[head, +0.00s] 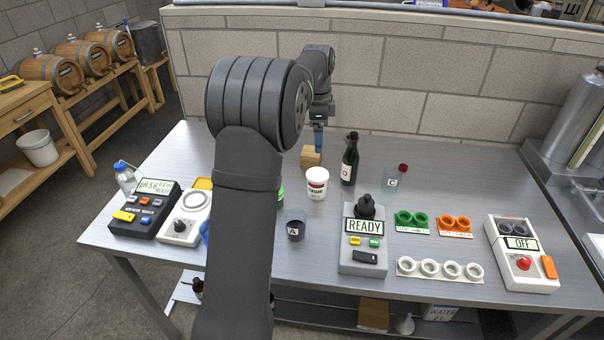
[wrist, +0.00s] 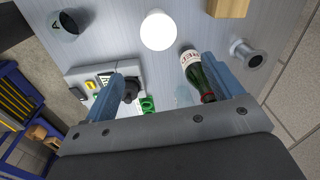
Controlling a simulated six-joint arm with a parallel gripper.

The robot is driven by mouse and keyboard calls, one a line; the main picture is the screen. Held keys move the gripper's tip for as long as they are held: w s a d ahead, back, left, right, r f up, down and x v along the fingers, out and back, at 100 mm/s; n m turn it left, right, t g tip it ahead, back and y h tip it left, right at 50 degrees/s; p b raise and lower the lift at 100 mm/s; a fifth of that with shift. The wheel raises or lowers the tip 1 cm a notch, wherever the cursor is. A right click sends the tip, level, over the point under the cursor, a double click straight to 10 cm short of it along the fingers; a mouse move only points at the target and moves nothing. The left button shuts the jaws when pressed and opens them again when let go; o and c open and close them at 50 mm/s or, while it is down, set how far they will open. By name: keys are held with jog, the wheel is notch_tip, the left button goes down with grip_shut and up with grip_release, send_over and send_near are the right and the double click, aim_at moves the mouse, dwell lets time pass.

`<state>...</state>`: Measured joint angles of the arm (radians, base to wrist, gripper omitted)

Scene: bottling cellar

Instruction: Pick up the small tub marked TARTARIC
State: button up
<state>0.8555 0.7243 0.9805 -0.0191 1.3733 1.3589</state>
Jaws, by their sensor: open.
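The small white tub (head: 317,186) with a dark red band and label stands upright near the middle of the steel table in the head view; the lettering is too small to read surely. In the wrist view its round white top (wrist: 158,30) shows ahead of the fingertips, between their lines and apart from them. My gripper (head: 318,142) is open, with blue fingers pointing down near the wooden block, behind the tub. In the wrist view nothing is between the fingertips (wrist: 168,70).
A dark green bottle (head: 350,160) stands right of the tub, and a wooden block (head: 311,156) behind it. A dark cup marked A (head: 295,230) is in front. A READY device (head: 364,240), green rings (head: 411,218) and a red-capped clear container (head: 393,178) lie to the right.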

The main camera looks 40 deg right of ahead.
jog(key=s+a+f+n+t+h, duration=0.35)
jog(key=s+a+n, duration=0.2)
jog(key=n, duration=0.65)
jog(key=n+h, duration=0.1)
jog(key=n, duration=0.1)
send_near(316, 176)
jog(key=x, duration=0.7)
jog(key=shift+s+f, duration=0.1)
jog(key=shift+s, duration=0.1)
jog(key=shift+x, duration=2.75)
jog(key=shift+w, duration=0.15)
jog(key=c, duration=1)
jog(key=shift+c, duration=0.6)
